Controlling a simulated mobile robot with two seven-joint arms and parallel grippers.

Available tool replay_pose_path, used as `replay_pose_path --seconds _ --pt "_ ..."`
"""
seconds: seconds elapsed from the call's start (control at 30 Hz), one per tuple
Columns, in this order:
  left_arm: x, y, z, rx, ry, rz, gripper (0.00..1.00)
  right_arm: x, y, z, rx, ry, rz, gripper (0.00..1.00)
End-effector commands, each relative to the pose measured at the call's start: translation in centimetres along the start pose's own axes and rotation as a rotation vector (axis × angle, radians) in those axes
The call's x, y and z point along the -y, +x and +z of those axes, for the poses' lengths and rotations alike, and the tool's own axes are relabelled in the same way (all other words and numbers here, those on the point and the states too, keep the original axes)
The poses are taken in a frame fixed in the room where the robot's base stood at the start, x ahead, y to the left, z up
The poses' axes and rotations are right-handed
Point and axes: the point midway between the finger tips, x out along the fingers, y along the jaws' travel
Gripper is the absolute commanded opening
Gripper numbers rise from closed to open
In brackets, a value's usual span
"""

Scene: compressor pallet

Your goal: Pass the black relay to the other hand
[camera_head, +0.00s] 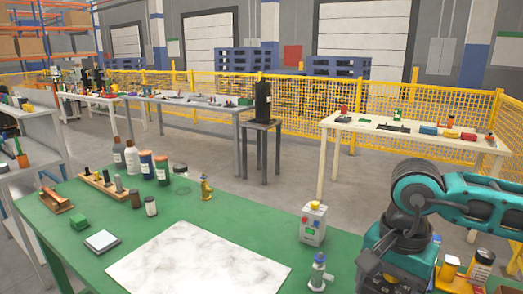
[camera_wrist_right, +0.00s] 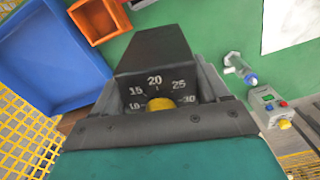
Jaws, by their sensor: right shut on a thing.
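The black relay (camera_wrist_right: 155,55) is a dark box with a yellow knob and a printed scale that reads 15, 20, 25, 30. My right gripper (camera_wrist_right: 160,90) is shut on it, with a finger along each side, in the right wrist view. The relay is above the green table (camera_wrist_right: 205,25); its height over the surface cannot be told. In the head view my right arm comes in from the right, and I cannot make out the relay there. My left gripper is in neither view.
Bottles and a wooden holder (camera_head: 108,185) stand at the back left. A blue bin (camera_wrist_right: 50,60) and an orange bin (camera_wrist_right: 100,18) show in the right wrist view.

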Motion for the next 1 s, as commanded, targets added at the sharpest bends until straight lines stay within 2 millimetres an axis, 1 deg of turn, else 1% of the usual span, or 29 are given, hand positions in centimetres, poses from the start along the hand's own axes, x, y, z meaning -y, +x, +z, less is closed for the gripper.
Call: replay_pose_path --seconds 0.1,0.2,0.3,0.4,0.57,0.77,0.87,0.97,1.0 --pt "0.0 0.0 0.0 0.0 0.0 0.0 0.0 0.4 -0.5 -0.1 -0.004 -0.219 -0.002 0.31" --pt "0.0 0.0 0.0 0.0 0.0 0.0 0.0 0.7 -0.7 -0.2 -0.006 -0.394 0.0 0.31" --pt "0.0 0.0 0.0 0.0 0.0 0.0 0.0 0.9 -0.9 -0.2 -0.007 -0.541 0.002 0.31" --pt "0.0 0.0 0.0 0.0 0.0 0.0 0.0 1.0 -1.1 -0.3 -0.008 -0.65 0.003 0.31" --pt "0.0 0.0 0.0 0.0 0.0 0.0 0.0 1.1 -1.2 -0.3 -0.008 -0.744 0.004 0.31" --pt "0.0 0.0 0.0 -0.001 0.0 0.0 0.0 1.2 -1.3 -0.2 -0.008 -0.769 0.004 0.31" --pt "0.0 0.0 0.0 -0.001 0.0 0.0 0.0 1.9 -1.6 0.5 -0.008 -0.81 0.003 0.31" --pt "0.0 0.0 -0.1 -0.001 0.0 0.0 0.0 2.9 -2.2 2.0 -0.008 -0.894 0.003 0.31" --pt "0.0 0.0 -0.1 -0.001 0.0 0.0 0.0 3.5 -2.5 2.7 -0.008 -0.938 0.003 0.31"
